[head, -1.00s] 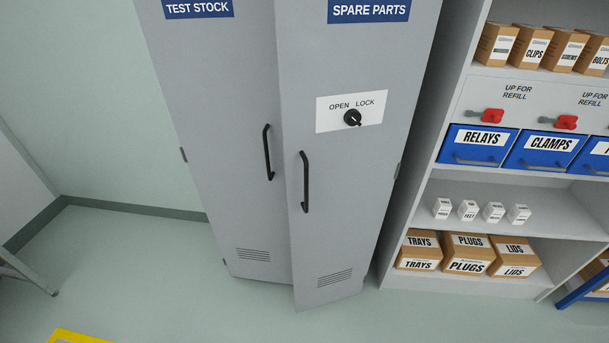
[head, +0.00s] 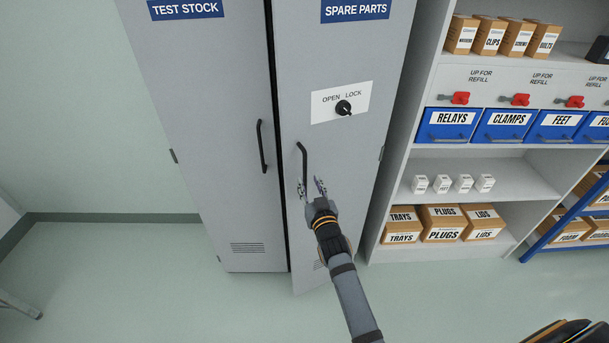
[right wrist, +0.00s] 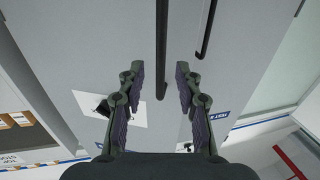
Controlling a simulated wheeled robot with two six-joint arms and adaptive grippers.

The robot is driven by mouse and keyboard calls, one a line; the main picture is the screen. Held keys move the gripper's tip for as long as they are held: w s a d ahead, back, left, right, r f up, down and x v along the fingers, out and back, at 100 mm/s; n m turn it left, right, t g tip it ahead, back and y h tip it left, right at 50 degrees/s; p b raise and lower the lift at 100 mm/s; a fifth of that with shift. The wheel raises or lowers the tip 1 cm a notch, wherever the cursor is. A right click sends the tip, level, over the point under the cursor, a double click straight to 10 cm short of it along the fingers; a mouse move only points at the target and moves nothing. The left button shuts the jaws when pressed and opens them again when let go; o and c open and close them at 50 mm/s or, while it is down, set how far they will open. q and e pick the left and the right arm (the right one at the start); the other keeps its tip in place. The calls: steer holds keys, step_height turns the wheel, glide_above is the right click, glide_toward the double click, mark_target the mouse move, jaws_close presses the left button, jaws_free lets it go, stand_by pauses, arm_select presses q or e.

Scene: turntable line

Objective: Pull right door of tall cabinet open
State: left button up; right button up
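The tall grey cabinet's right door (head: 345,215), labelled SPARE PARTS, stands slightly ajar, with a dark gap beside the left door (head: 215,130). Its black vertical bar handle (head: 302,160) is near its left edge. My right gripper (head: 311,187) is open at the handle's lower end. In the right wrist view the handle (right wrist: 162,45) runs between the open fingers (right wrist: 160,75), with no clear contact on either side; the depth is hard to judge. A black OPEN/LOCK knob (head: 343,107) sits on a white plate. My left gripper is not in view.
A shelf unit (head: 500,167) with blue bins (head: 447,125) and cardboard boxes (head: 441,222) stands right of the cabinet. A blue frame (head: 560,225) is farther right. The floor (head: 130,290) in front and left of the cabinet is clear.

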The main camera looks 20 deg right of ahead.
mark_target(306, 173)
steer(key=w, duration=0.5)
steer(key=shift+w+d+b, duration=0.15)
steer(key=shift+w+b, duration=0.15)
steer(key=shift+w, duration=0.25)
jaws_close()
